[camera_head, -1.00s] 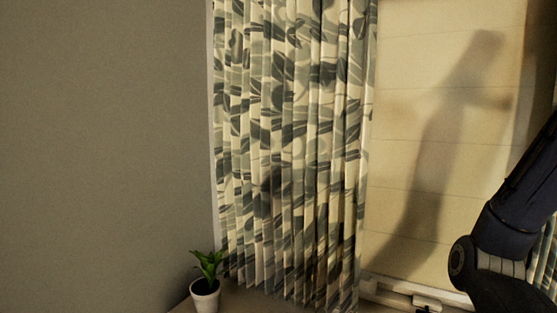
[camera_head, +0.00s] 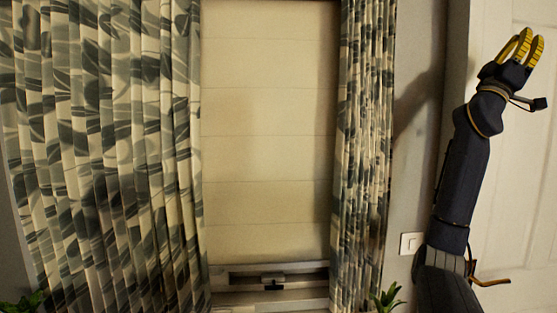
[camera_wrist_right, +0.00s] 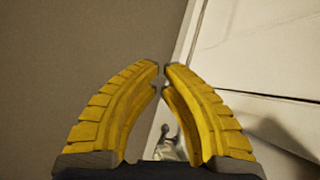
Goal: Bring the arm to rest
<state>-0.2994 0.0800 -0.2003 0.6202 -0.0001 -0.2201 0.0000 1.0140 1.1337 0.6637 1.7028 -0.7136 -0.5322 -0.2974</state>
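My right arm rises at the right side of the head view. Its right gripper (camera_head: 534,34) points upward near the top right, with two curved yellow fingers. In the right wrist view the gripper (camera_wrist_right: 161,68) has its fingertips almost together, with a narrow slit between them. No held object shows; the fingers look shut on nothing. My left gripper is in neither view.
A patterned curtain (camera_head: 100,150) hangs at left and a narrower curtain (camera_head: 365,140) beside a pale blind (camera_head: 268,130). A white door (camera_head: 515,190) stands behind my right arm. A light switch (camera_head: 410,243) and a plant (camera_head: 387,298) are near it.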

